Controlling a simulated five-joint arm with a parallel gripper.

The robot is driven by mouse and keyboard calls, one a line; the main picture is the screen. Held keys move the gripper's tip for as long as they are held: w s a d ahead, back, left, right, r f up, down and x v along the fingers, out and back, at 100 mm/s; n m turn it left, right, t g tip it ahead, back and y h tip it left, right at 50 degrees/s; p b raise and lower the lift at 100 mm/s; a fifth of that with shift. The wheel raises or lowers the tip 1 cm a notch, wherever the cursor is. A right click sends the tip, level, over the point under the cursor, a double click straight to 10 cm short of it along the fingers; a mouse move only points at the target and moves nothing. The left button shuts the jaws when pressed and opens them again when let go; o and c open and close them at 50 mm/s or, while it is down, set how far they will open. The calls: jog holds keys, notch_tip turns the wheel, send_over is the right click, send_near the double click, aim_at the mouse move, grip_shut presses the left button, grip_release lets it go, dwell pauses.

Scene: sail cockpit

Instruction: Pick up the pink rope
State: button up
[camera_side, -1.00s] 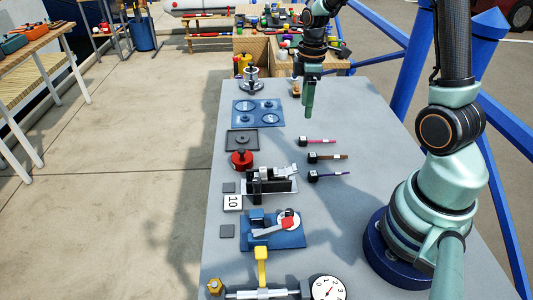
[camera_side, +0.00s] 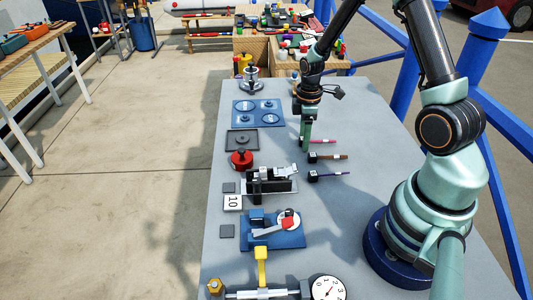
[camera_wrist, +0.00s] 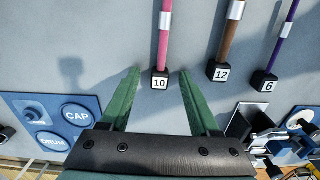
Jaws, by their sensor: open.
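The pink rope (camera_wrist: 165,35) is a straight pink length with a silver band and a black end block (camera_wrist: 160,82) marked 10. In the wrist view its block end lies between the tips of my gripper (camera_wrist: 158,72), with a gap on each side. My gripper is open. In the side view my gripper (camera_side: 305,145) is low over the grey table at the block end of the pink rope (camera_side: 322,141), and its green fingers hide that block. Whether the fingers touch the table, I cannot tell.
A brown rope (camera_wrist: 228,38) marked 12 and a purple rope (camera_wrist: 286,35) marked 6 lie alongside to the right in the wrist view. A blue panel (camera_side: 258,113) and a red round part (camera_side: 241,158) stand to the left. The table's right side (camera_side: 375,125) is clear.

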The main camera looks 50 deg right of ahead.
grip_shut()
jog(key=shift+r, duration=0.15)
